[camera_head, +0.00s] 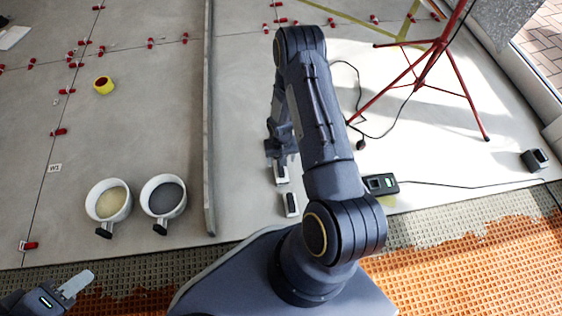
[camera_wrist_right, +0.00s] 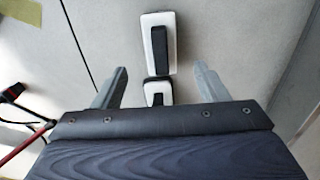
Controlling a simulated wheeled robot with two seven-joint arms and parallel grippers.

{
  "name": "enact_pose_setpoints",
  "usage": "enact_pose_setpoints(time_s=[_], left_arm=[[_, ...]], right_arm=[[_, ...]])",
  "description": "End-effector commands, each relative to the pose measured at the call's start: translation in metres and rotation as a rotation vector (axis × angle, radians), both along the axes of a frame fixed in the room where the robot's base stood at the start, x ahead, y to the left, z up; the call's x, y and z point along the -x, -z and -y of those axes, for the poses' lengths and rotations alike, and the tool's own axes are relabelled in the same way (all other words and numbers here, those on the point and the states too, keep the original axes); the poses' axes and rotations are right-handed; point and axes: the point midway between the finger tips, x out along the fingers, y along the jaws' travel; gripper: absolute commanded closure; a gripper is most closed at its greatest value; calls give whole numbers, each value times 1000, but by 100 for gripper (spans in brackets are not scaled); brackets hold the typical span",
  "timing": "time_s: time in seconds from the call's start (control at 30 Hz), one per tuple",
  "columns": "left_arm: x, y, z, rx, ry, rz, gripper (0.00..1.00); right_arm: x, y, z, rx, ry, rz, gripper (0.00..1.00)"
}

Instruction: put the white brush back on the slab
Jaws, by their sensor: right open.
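Two white blocks with black tops, which look like brushes, lie on the pale slab (camera_head: 240,200) near its front edge. One brush (camera_head: 291,203) is nearer the edge and shows whole in the right wrist view (camera_wrist_right: 158,45). The other brush (camera_head: 281,174) is just behind it, partly hidden by my right arm; in the right wrist view it (camera_wrist_right: 158,92) shows between the fingers, its lower end hidden. I cannot tell which is the task's brush. My right gripper (camera_wrist_right: 160,85) is open above it, fingers apart on both sides. My left gripper (camera_head: 75,285) is low at the left, away from them.
Two white buckets (camera_head: 108,201) (camera_head: 163,196) stand left of a long grey bar (camera_head: 208,120). A yellow tape roll (camera_head: 104,85) and several red clips lie farther back. A red tripod (camera_head: 440,50), cables and a small black-and-green device (camera_head: 381,184) are at right.

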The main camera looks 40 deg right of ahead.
Motion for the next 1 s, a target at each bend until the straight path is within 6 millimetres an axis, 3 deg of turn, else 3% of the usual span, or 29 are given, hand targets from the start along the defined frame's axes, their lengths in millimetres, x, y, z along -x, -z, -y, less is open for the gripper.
enact_pose_setpoints(time_s=[0.03,0.27,0.37,0.57,0.7,0.8,0.9,1.0], left_arm=[[0,-6,0,0,0,0,64],[0,-10,0,0,0,0,64],[0,-10,0,0,0,0,64],[0,-9,0,0,0,0,64],[0,-9,0,0,0,0,64],[0,-9,0,0,0,0,64],[0,-9,0,0,0,0,64],[0,-9,0,0,0,0,64]], right_arm=[[0,-11,0,0,0,1,33],[-5,-39,1,-2,6,14,33],[-16,-81,1,-10,12,48,33],[-19,-215,-16,-64,4,157,33],[6,-300,-41,-115,-37,241,33],[34,-350,-61,-151,-82,303,33],[68,-390,-83,-183,-136,367,33],[105,-416,-105,-208,-200,427,33]])
